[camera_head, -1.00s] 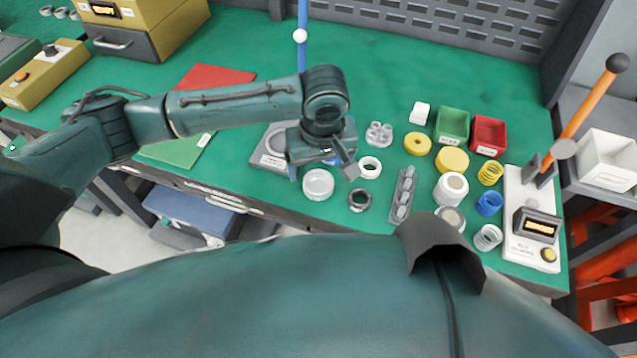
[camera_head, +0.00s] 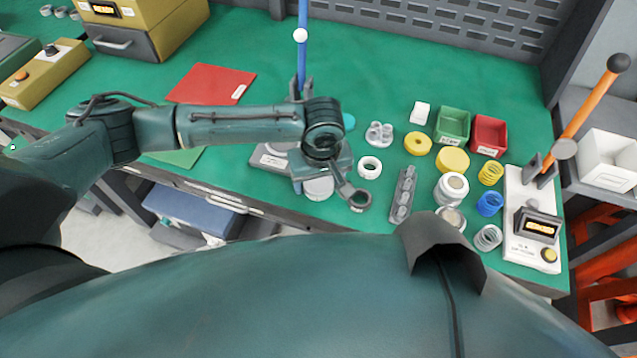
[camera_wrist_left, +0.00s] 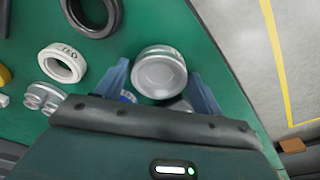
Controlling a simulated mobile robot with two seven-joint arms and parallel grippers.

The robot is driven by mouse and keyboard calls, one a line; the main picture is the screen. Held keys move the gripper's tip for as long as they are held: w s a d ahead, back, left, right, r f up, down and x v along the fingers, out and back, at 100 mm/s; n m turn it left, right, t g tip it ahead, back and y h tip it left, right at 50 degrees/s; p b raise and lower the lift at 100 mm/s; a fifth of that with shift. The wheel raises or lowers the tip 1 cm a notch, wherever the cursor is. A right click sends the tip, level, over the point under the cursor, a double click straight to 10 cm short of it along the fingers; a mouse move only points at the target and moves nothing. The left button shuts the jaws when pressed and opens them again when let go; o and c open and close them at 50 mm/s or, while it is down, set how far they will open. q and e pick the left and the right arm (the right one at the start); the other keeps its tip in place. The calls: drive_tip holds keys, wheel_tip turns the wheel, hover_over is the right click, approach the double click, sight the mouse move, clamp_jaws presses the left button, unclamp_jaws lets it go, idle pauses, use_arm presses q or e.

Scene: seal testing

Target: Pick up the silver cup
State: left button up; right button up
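The silver cup (camera_wrist_left: 159,72) stands on the green bench and shows in the left wrist view between the two blue-grey fingers of my left gripper (camera_wrist_left: 161,80). The fingers are open, one on each side of the cup, with a gap visible at least on the right side. In the head view the cup (camera_head: 318,189) is partly hidden under my left gripper (camera_head: 320,178), which is above it near the bench's front edge. My right gripper is not in view.
A dark ring (camera_wrist_left: 93,12) and a white ring (camera_wrist_left: 62,65) lie close to the cup. A grey tray (camera_head: 402,193) of small parts, yellow rings, springs and green (camera_head: 453,123) and red (camera_head: 489,134) bins stand to the right. The bench's front edge is close.

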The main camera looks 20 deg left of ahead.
use_arm(q)
drive_tip(key=c, duration=0.7)
